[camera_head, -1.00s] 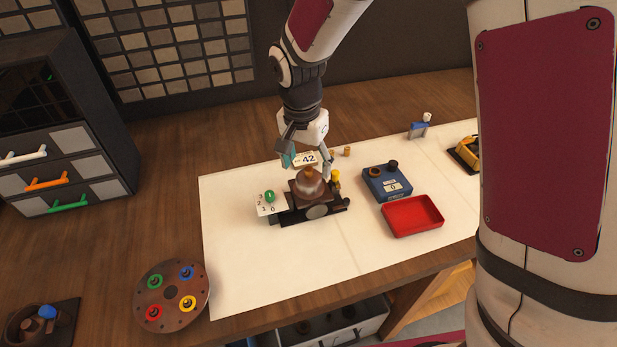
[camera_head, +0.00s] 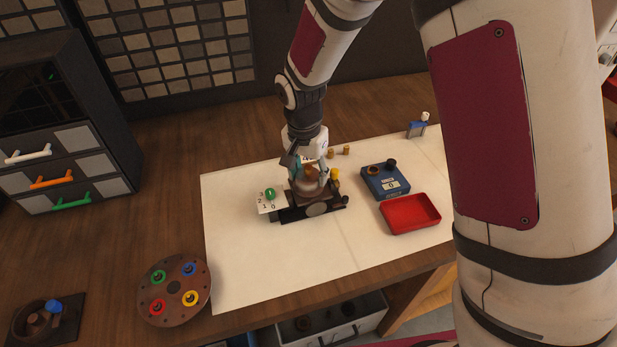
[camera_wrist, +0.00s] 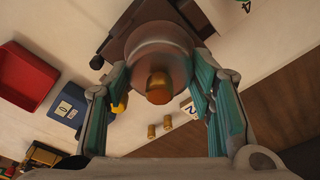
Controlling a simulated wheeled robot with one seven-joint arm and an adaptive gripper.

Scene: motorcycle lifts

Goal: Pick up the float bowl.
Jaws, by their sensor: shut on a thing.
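The float bowl (camera_wrist: 178,48) is a rounded, dull metal bowl with a brass-coloured knob (camera_wrist: 158,88) facing the wrist camera. My gripper (camera_head: 311,180) comes down from above. In the wrist view its teal finger pads (camera_wrist: 155,75) press on the bowl from both sides. The gripper is shut on the bowl. I cannot tell whether the bowl still rests on the fixture.
A blue device (camera_head: 386,182) with a display and a red tray (camera_head: 410,214) stand to the right of the fixture. A number card with a green knob (camera_head: 269,194) is at its left. The mat's front left is clear.

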